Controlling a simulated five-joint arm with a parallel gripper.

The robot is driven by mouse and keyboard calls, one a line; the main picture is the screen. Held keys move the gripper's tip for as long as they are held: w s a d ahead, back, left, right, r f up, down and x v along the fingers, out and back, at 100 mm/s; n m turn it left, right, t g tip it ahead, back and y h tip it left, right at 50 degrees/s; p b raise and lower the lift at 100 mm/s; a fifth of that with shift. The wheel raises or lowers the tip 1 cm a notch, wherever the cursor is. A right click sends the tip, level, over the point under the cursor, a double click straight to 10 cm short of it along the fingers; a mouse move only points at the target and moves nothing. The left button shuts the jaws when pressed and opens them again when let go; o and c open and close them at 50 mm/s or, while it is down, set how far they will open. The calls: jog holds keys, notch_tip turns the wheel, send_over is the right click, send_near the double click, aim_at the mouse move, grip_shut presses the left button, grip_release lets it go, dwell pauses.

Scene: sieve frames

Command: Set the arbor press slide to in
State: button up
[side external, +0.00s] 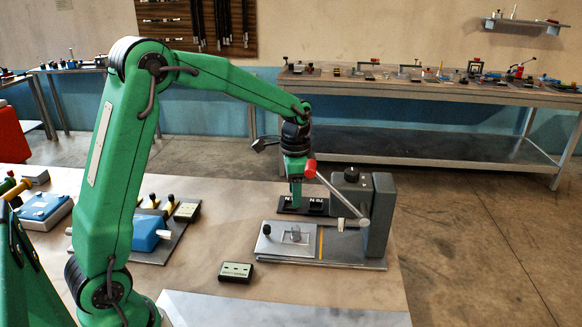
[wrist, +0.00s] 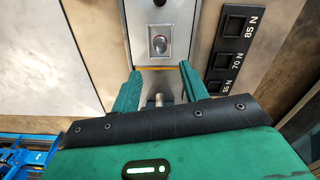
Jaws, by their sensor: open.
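The arbor press (side external: 378,215) stands on the bench, with a grey column, a black top knob and a slanted lever with a red grip (side external: 310,168). Its light grey slide plate (side external: 280,248) lies on the base, left of the column, with a small black knob (side external: 266,229) at its left end. A shiny round piece (side external: 295,234) sits on the plate; it also shows in the wrist view (wrist: 158,45). A yellow line (side external: 320,242) crosses the base nearer the column. My gripper (side external: 296,203) is open and points down above the press's far side. Its spread fingers (wrist: 159,78) hold nothing.
A black strip (wrist: 232,55) marked 85 N, 70 N and 55 N lies behind the press. A dark label block (side external: 236,271) lies in front. A blue fixture (side external: 148,232) stands to the left. The press lever is close to my gripper.

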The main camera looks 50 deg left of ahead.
jog(key=shift+s, duration=0.1)
jog(key=shift+c, duration=0.3)
jog(key=m, duration=0.6)
send_over(266, 226)
notch_tip(266, 226, down, 3)
jog(key=shift+d+f, duration=0.1)
jog(key=shift+f, duration=3.8)
grip_shut()
